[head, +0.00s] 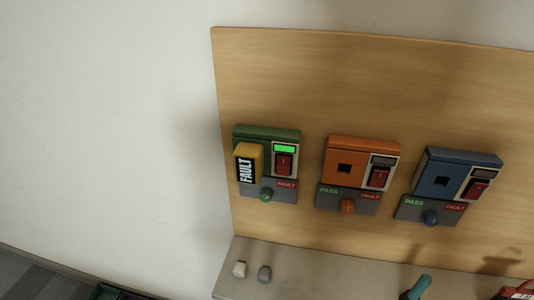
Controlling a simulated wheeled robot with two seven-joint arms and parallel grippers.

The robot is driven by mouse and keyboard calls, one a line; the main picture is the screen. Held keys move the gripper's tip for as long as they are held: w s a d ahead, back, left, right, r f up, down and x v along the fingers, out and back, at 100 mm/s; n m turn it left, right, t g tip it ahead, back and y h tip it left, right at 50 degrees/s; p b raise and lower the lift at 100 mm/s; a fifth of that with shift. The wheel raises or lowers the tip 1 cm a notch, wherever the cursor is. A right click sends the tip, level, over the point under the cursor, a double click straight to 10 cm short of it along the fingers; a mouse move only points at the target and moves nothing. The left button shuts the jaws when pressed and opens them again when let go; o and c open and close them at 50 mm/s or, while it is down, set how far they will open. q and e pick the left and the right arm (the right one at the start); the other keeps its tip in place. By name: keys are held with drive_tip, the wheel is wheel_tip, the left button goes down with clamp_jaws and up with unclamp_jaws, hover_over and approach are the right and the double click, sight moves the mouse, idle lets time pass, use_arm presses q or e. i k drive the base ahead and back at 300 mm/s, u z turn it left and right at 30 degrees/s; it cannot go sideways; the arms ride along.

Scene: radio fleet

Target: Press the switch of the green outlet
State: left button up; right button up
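The green outlet (267,133) is the leftmost of three outlets on a wooden board. Its red rocker switch (284,165) is on its right side, under a small display (285,148) lit bright green. A yellow block with a black "FAULT" label (246,164) sits on its left half. Below, a grey plate carries a green knob (266,195) and a red "FAULT" label; the plate's left side is partly covered by the yellow block. Neither of my grippers is in the head view.
An orange outlet (363,149) and a blue outlet (461,160) with dark displays are to the right on the wooden board (380,90).

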sight(283, 162)
drive_tip(key=k, duration=0.5)
drive_tip(key=u, duration=1.5)
drive_tip(key=k, duration=0.8)
drive_tip(key=z, duration=0.85)
drive_tip(key=i, duration=0.5)
